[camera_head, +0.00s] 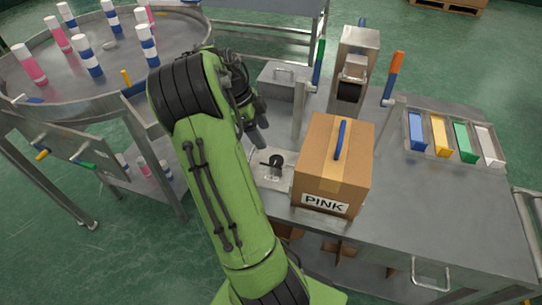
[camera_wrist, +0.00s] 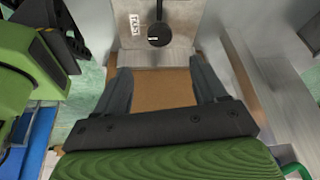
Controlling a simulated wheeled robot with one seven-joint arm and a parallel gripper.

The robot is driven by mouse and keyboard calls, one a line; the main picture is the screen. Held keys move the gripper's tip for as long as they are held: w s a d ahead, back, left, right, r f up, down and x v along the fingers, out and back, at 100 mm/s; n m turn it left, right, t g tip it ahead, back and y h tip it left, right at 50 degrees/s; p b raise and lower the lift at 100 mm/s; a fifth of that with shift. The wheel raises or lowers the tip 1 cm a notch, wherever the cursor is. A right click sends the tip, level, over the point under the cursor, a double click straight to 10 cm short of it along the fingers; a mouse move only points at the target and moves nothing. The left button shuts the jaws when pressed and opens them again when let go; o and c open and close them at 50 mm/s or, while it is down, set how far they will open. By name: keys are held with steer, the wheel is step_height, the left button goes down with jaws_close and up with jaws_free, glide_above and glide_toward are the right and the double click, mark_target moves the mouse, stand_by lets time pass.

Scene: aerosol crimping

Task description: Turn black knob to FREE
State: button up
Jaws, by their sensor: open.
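The black knob (camera_head: 276,160) sits on a light steel plate (camera_head: 262,180) at the front left of the workbench, just left of the cardboard box. Its lever points to the left in the head view. In the wrist view the knob (camera_wrist: 160,35) shows at the top centre, with its lever pointing up, beside a white label (camera_wrist: 135,25) that seems to read FAST. No FREE label is readable. My gripper (camera_wrist: 160,68) is open and empty, its two dark fingers apart, with the knob beyond the tips. In the head view my gripper (camera_head: 259,135) is partly hidden behind my green arm.
A cardboard box (camera_head: 318,165) marked PINK, with a blue handle, stands close right of the knob. Steel posts with green (camera_head: 319,60) and orange (camera_head: 393,75) handles rise behind. A round table (camera_head: 55,75) with cans is at left. The right bench front is clear.

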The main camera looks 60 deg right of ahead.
mark_target(277, 159)
steer(key=b+x, duration=0.3)
steer(key=x, duration=0.8)
steer(key=shift+w, duration=0.1)
steer(key=c, duration=1.1)
steer(key=shift+o, duration=0.2)
